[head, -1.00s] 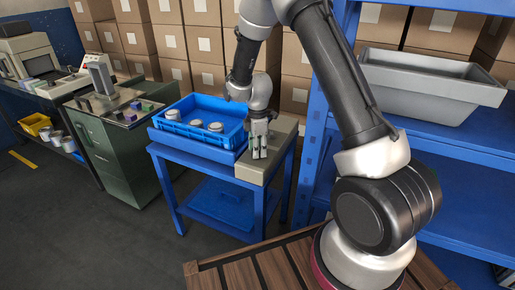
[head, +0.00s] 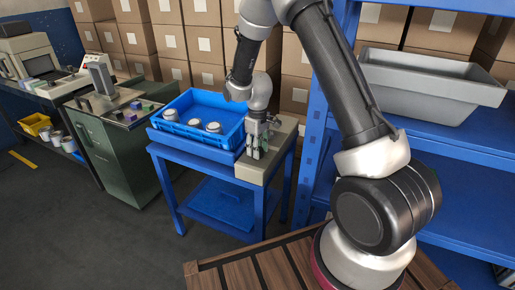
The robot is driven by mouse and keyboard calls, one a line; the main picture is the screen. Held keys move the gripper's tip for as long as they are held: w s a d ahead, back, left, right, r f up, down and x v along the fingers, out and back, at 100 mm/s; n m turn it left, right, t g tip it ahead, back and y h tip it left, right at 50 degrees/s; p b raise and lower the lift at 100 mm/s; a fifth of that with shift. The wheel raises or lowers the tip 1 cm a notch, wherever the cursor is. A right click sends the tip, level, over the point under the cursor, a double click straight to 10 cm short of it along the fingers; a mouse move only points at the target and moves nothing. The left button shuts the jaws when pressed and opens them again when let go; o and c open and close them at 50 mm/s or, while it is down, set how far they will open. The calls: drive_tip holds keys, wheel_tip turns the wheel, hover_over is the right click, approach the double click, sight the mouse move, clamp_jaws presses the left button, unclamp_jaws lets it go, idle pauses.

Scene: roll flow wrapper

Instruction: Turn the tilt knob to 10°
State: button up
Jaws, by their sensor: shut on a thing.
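My gripper (head: 257,150) points down at the top of a beige box-shaped machine (head: 246,174) on the right part of the blue table. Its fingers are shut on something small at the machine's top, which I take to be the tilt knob. The knob itself is hidden by the fingers, and its scale and angle are too small to read. The machine stands beside the blue crate.
A blue crate (head: 160,122) with a few round tins (head: 194,123) stands just left of my gripper on the blue table (head: 185,176). A blue shelf rack (head: 440,150) with a grey bin (head: 430,85) stands at the right. Stacked cartons (head: 205,45) fill the back.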

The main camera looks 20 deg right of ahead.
drive_tip(key=m, duration=0.6)
drive_tip(key=shift+m, duration=0.4)
idle(0.4)
drive_tip(key=o, duration=1)
wheel_tip(320, 180, up, 12)
